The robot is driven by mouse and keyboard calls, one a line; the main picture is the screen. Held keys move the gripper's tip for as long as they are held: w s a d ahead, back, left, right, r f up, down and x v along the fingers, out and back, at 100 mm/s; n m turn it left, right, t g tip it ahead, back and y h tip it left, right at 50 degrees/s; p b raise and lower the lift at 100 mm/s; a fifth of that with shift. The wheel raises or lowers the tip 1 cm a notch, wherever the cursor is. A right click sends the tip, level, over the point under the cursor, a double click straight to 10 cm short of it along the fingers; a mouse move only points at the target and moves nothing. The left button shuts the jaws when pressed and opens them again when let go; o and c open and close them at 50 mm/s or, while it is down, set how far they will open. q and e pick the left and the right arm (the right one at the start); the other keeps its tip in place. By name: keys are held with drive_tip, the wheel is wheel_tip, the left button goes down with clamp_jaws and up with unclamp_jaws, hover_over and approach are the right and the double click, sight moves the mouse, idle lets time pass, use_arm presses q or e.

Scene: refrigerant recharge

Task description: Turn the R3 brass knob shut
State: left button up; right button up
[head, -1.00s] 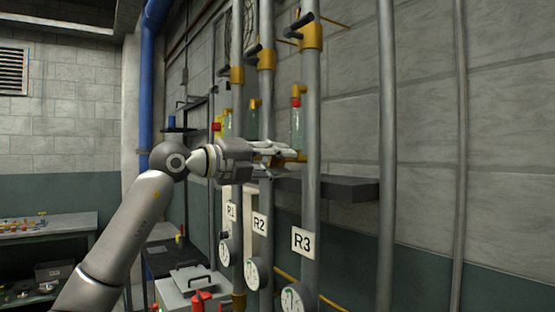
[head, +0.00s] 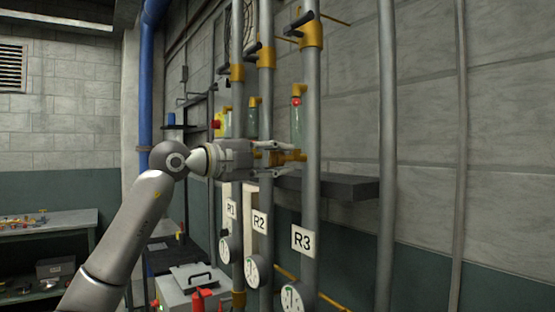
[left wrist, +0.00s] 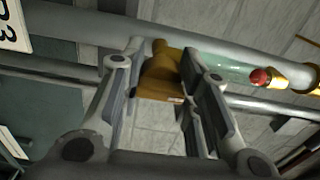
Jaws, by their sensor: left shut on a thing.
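The R3 brass knob (head: 290,156) sits on the vertical grey pipe that carries the R3 label (head: 302,239). In the left wrist view the brass knob (left wrist: 163,78) lies between the two finger pads. My left gripper (head: 283,157) reaches in from the left and is shut on this knob, with one finger above it and one below it in the head view. The left gripper (left wrist: 160,85) hides part of the knob's sides. A green sight glass (head: 297,128) with a red spot at its top stands just above the knob. My right gripper is not in view.
Pipes with R1 (head: 231,209) and R2 (head: 259,222) labels stand left of R3. A dark shelf (head: 340,187) juts out behind the pipes. An R3 gauge (head: 292,299) hangs below. A grey case (head: 186,283) and red bottle (head: 198,300) stand low at left.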

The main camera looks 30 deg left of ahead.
use_arm(q)
drive_tip(key=o, duration=1)
drive_tip(key=shift+s, duration=0.1)
drive_tip(key=v, duration=1.1)
drive_tip(key=shift+s+a, duration=0.1)
drive_tip(key=shift+s, duration=0.3)
